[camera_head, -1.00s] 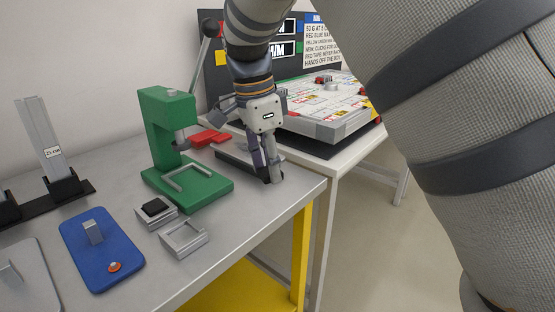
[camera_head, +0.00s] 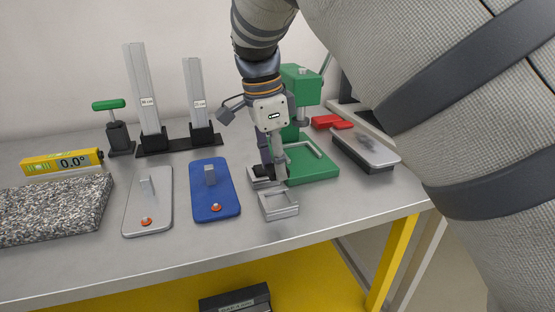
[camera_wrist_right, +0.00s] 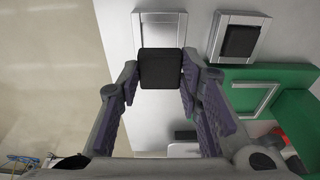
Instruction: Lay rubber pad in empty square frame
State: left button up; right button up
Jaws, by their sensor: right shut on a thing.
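My right gripper (camera_head: 273,176) is shut on a black rubber pad (camera_wrist_right: 160,69), which shows between its fingertips in the right wrist view; in the head view I cannot make the held pad out. The empty square frame (camera_head: 280,212) is a silver metal square near the table's front. In the right wrist view the pad overlaps the lower part of this frame (camera_wrist_right: 138,32); I cannot tell its height above it. A second silver frame (camera_wrist_right: 216,34) beside it holds another black pad (camera_wrist_right: 239,41). My left gripper is out of view.
A green press (camera_head: 316,172) stands close behind and right of the frames. A blue plate (camera_head: 214,194) and a grey plate (camera_head: 150,212) lie to the left. A shallow tray (camera_head: 377,159) lies to the right. The table strip in front is clear.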

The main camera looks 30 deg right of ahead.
aim_at(279, 201)
jog(key=shift+f, duration=2.75)
jog(key=shift+f, duration=0.3)
jog(key=o, duration=1)
jog(key=shift+f, duration=0.1)
